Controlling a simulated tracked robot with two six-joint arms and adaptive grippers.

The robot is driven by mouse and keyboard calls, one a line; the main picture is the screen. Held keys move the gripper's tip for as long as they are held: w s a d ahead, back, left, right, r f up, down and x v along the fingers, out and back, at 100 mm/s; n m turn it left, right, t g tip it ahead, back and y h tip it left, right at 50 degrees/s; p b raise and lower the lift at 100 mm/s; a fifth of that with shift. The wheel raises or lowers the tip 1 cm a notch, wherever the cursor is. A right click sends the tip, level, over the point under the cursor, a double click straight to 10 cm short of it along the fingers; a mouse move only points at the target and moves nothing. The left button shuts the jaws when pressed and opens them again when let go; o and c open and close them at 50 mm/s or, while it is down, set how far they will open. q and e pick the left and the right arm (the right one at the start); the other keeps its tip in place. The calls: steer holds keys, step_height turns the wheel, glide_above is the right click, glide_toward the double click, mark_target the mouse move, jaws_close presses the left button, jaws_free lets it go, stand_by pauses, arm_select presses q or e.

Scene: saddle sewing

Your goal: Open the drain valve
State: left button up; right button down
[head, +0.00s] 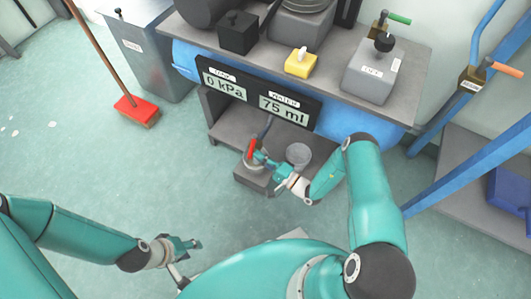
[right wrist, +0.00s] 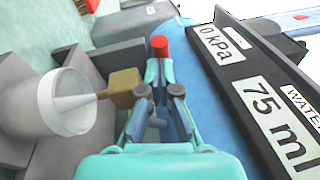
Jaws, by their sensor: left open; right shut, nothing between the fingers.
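The drain valve shows in the right wrist view as a brass-coloured body (right wrist: 123,88), with a pale stream or spout running from it into a light grey cup (right wrist: 50,102). Its red handle (right wrist: 159,46) stands just beyond my right fingertips; in the head view the red handle (head: 252,148) is upright beside them. My right gripper (head: 262,158) is shut and empty, close against the handle; I cannot tell if they touch. My left gripper (head: 190,245) is open and empty, low over the floor, far from the valve.
A black panel (head: 257,93) reads 0 kPa and 75 ml above the valve. A blue tank (head: 350,126) lies under the grey bench (head: 330,82). A red broom (head: 135,108) and a metal bin (head: 150,55) stand left. The floor at left centre is open.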

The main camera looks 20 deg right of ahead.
steer(key=shift+w+a+p, duration=0.2)
steer(key=shift+a, duration=0.35)
steer(key=shift+w+a+p, duration=0.15)
steer(key=shift+w+a, duration=0.05)
steer(key=shift+a, duration=0.45)
